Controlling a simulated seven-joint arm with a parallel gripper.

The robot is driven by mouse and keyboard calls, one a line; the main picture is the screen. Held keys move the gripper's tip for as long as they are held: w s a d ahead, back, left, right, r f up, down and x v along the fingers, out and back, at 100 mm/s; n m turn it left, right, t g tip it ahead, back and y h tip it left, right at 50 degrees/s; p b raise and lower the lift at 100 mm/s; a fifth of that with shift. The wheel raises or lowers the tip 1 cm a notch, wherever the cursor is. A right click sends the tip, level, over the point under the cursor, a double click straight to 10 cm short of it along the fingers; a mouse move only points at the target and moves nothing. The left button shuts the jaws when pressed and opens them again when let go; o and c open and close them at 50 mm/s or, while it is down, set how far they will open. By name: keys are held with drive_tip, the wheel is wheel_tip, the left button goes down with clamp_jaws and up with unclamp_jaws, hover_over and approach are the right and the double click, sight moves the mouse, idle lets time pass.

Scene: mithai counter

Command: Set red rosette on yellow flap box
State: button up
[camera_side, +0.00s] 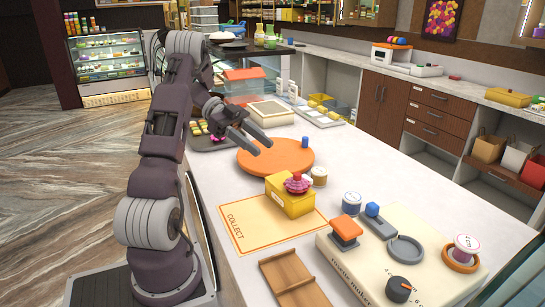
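The yellow flap box (283,202) stands on the counter, on the right part of a pale yellow mat marked COLLECT (250,232). The red rosette (298,182), pinkish red with a ruffled shape, appears to rest on top of the box, toward its right side. My gripper (264,148) is open and empty. It hangs over the round orange board (288,163), behind and above the box and apart from the rosette. The far sides of the box are hidden.
A blue peg (305,142) is on the orange board's right. A small jar (319,177) and a blue-lidded jar (351,203) stand right of the box. A cream panel (345,275) with an orange block (345,230), rings and a knob fills the front right. A wooden tray (293,281) lies in front.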

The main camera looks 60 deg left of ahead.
drive_tip(key=w+d+r+t+y, duration=0.2)
drive_tip(key=w+r+t+y, duration=0.15)
drive_tip(key=w+r, duration=0.35)
drive_tip(key=w+d+r+t+y, duration=0.25)
drive_tip(key=w+r+t, duration=0.2)
drive_tip(key=w, duration=0.55)
drive_tip(key=d+r+n+t+y, duration=0.1)
drive_tip(key=d+r+n+y, duration=0.2)
drive_tip(key=r+n+y, duration=0.55)
drive_tip(key=s+d+f+n+g+h, duration=0.1)
drive_tip(key=s+d+f+g, duration=0.2)
drive_tip(key=s+d, duration=0.3)
drive_tip(key=s+d+f+n+g+h, duration=0.1)
drive_tip(key=s+d+f+g, duration=0.2)
drive_tip(key=s, duration=1)
drive_tip(key=s+d+f+n+g+h, duration=0.1)
drive_tip(key=s+d+f+g, duration=0.3)
drive_tip(key=s+d+f, duration=0.4)
drive_tip(key=s+d, duration=0.2)
drive_tip(key=shift+s+d+f, duration=0.25)
drive_tip(key=shift+s, duration=0.1)
drive_tip(key=shift+n, duration=0.25)
